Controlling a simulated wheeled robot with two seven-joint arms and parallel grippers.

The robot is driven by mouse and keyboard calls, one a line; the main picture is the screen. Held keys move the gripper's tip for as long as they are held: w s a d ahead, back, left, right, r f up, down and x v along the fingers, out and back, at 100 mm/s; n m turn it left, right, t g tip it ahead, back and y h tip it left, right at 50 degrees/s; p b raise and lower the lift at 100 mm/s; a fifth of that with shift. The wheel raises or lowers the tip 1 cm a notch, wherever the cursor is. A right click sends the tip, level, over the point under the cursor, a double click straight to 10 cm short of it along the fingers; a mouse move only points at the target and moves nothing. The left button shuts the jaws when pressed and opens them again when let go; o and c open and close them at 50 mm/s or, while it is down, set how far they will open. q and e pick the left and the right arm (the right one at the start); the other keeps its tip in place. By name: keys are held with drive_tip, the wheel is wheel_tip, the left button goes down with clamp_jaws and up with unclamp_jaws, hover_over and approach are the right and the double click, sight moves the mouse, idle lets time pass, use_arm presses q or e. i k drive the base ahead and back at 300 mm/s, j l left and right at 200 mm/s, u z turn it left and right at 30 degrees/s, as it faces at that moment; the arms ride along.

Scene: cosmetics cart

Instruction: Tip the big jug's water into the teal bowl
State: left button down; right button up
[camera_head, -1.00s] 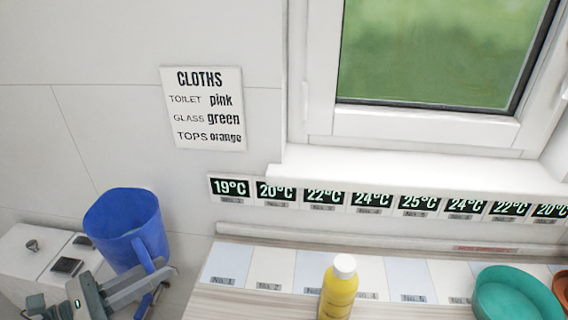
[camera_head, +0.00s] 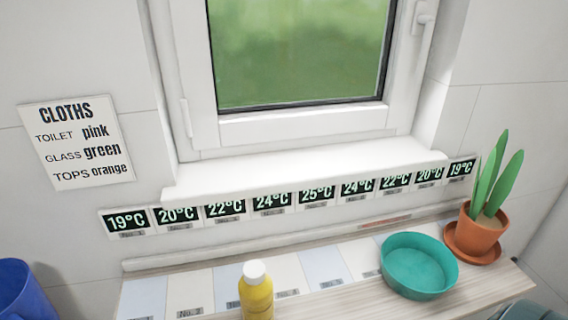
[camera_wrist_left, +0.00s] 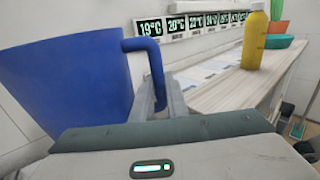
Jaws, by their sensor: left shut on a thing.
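The big blue jug (camera_head: 22,292) is cut off at the lower left of the head view. It fills the left of the wrist view (camera_wrist_left: 65,85), where its handle hangs down on the right. My left gripper (camera_wrist_left: 158,92) is shut on the handle. Any water inside the jug is hidden. The teal bowl (camera_head: 418,266) stands on the right part of the wooden shelf, well to the right of the jug. It shows small at the far end of the shelf in the wrist view (camera_wrist_left: 280,42). My right gripper is not in view.
A yellow bottle with a white cap (camera_head: 256,292) stands on the shelf (camera_head: 345,303) between jug and bowl. A potted plant (camera_head: 478,230) stands just right of the bowl. A window sill (camera_head: 310,165) and temperature cards (camera_head: 271,201) line the wall behind.

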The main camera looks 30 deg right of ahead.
sight(417, 265)
drive_tip(key=k+l+z, duration=0.1)
drive_tip(key=k+l, duration=0.2)
drive_tip(key=k+l+z, duration=0.15)
drive_tip(key=k+l, duration=0.15)
drive_tip(key=k+l+z, duration=0.1)
drive_tip(key=k+l, duration=0.15)
drive_tip(key=l, duration=0.2)
drive_tip(key=k+l+z, duration=0.1)
drive_tip(key=k+l, duration=0.15)
drive_tip(key=l, duration=0.15)
drive_tip(key=k+l+z, duration=0.15)
drive_tip(key=l, duration=0.3)
drive_tip(key=k, duration=0.1)
